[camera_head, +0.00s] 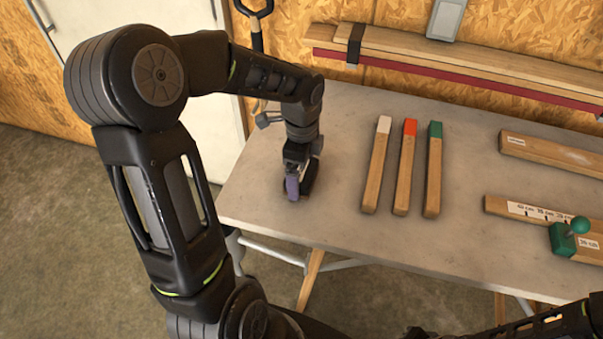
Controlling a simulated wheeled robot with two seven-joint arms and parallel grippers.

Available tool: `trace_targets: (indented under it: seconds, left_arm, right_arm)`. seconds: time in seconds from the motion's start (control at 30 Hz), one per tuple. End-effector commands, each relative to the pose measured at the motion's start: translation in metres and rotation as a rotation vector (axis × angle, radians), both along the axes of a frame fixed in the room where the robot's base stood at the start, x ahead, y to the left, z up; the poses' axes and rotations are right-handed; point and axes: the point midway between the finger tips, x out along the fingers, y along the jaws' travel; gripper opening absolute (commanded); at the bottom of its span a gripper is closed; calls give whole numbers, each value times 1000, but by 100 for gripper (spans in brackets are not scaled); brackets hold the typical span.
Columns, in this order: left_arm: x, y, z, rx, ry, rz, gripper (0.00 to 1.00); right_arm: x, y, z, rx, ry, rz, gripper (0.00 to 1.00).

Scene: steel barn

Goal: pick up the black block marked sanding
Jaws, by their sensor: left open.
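My left gripper (299,184) points down at the left part of the grey table (262,208), close to the tabletop. It is open. A dark block-like shape (310,178) shows at its fingers, beside a purple-grey finger pad. It is small and partly covered by the gripper, and no "sanding" marking can be read. I cannot tell whether the fingers touch it. My right arm shows only at the bottom right edge; its gripper is out of view.
Three wooden sticks with white (377,165), red (405,168) and green (433,170) ends lie right of the gripper. A labelled plank (550,152) and a measuring board (520,211) with a green knobbed stop (564,238) lie farther right. Long boards (450,62) lie at the back.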

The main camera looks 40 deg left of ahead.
Motion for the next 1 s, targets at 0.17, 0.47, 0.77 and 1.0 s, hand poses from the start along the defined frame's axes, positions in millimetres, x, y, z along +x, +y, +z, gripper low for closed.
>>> trace_targets:
  seconds: [0.17, 0.47, 0.77, 1.0]
  left_arm:
    - [0, 0, 0, 0, 0, 0, 100]
    - [0, 0, 0, 0, -1, 0, 89]
    - [0, 0, 0, 0, -1, 0, 64]
    - [0, 0, 1, 0, -1, 0, 44]
  right_arm:
    - [0, 0, 0, 0, 0, 0, 0]
    - [0, 0, 0, 0, 0, 0, 0]
    - [0, 0, 0, 0, 0, 0, 0]
    - [0, 0, 0, 0, 0, 0, 0]
